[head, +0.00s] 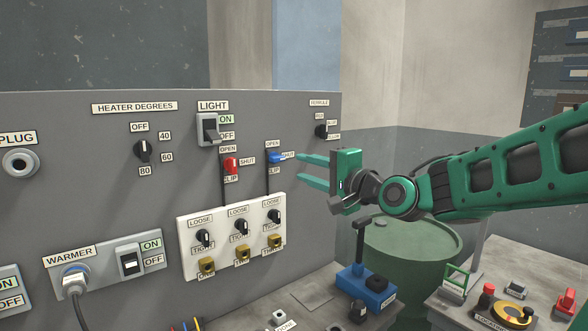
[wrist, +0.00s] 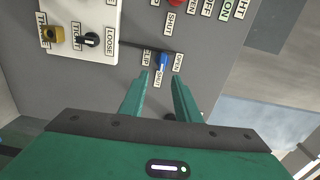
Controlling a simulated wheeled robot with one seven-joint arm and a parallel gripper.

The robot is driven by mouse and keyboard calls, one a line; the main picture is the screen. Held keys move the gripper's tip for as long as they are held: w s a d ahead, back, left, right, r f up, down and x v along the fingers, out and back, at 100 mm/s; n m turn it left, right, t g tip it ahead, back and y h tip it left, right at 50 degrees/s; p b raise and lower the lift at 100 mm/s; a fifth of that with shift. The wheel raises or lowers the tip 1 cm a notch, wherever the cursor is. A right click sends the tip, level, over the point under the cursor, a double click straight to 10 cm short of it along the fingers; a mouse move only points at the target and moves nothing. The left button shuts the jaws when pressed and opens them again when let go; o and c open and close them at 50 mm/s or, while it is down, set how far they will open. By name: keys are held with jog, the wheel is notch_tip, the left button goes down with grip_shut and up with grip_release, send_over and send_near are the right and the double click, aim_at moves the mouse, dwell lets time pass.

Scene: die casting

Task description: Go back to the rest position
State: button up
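My green gripper (head: 299,167) reaches in from the right in front of the grey control panel (head: 70,200). Its two fingers are apart with nothing between them, so it is open. The blue clip lever (head: 276,157) sits just left of the fingertips, with its tip towards the SHUT label. In the wrist view the blue lever (wrist: 163,62) shows just beyond and between the two fingertips (wrist: 163,78). A small gap seems to lie between fingers and lever, but I cannot tell its depth.
The panel also bears a red clip lever (head: 231,166), a light switch (head: 211,131), a heater dial (head: 143,150) and a white plate (head: 187,225) with several knobs. Below my arm stand a green drum (head: 410,250), a blue device (head: 366,286) and a bench with an indicator-like yellow ring (head: 512,317).

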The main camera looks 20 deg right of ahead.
jog(key=shift+s+d, duration=0.2)
jog(key=shift+s, duration=0.3)
jog(key=shift+f, duration=0.1)
jog(key=s+d+f+n+g+h, duration=0.25)
jog(key=s+d+f+g, duration=0.2)
jog(key=f, duration=0.45)
jog(key=s+d+f+n+g+h, duration=0.2)
jog(key=s+d+f+n+g, duration=0.15)
jog(key=s+f, duration=0.45)
jog(key=s+d+f+g, duration=0.1)
jog(key=s+f+g, duration=0.2)
jog(key=s, duration=0.4)
jog(key=s+d+f+n+g, duration=0.1)
jog(key=s+d+f+g, duration=0.1)
jog(key=s, duration=0.5)
jog(key=s+d+f+g, duration=0.2)
jog(key=s+f+g, duration=0.2)
jog(key=s, duration=0.3)
jog(key=shift+d+h, duration=0.25)
jog(key=shift+h, duration=0.2)
